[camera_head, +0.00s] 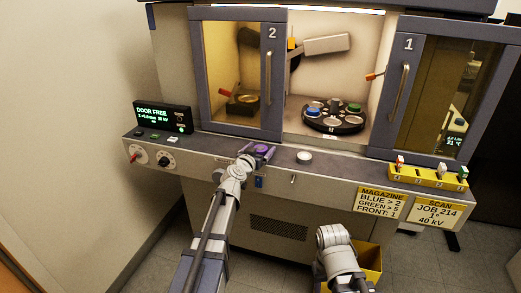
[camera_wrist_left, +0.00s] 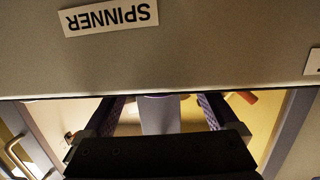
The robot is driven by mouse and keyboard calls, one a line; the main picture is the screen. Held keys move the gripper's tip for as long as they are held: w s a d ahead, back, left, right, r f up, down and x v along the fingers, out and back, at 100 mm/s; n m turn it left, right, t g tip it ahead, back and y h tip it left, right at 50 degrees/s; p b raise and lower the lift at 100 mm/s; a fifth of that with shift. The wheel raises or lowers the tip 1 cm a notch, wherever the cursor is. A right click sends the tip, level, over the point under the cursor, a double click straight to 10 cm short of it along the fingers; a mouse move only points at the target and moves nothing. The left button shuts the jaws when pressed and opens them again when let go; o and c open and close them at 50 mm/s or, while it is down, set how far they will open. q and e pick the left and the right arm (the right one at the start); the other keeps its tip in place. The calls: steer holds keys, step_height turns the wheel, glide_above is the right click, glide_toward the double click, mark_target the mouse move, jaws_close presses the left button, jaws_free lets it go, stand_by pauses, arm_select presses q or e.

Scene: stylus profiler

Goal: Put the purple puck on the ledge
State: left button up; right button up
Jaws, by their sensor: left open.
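The purple puck (camera_head: 262,149) is on the ledge (camera_head: 340,168) along the front of the machine, left of the middle. My left gripper (camera_head: 259,151) is open, with its fingers around or beside the puck; I cannot tell if they touch it. In the left wrist view the two fingers (camera_wrist_left: 160,108) are spread apart, and only a thin purple sliver shows between them at the edge of the front panel. A jointed part of my right arm shows at the bottom of the head view, but its gripper is not visible.
A white round piece (camera_head: 304,157) stands on the ledge to the right. Behind, the open chamber holds a dark carousel (camera_head: 333,120) with coloured pucks. Sliding doors 2 (camera_head: 237,80) and 1 (camera_head: 420,90) flank it. A yellow rack (camera_head: 428,177) sits right; a yellow bin (camera_head: 369,262) is below.

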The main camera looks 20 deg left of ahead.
arm_select(q)
steer(key=shift+r+p, duration=0.3)
steer(key=s+a+r+p, duration=0.1)
steer(key=s, duration=1)
steer(key=shift+s+r+p, duration=0.3)
steer(key=shift+s, duration=0.1)
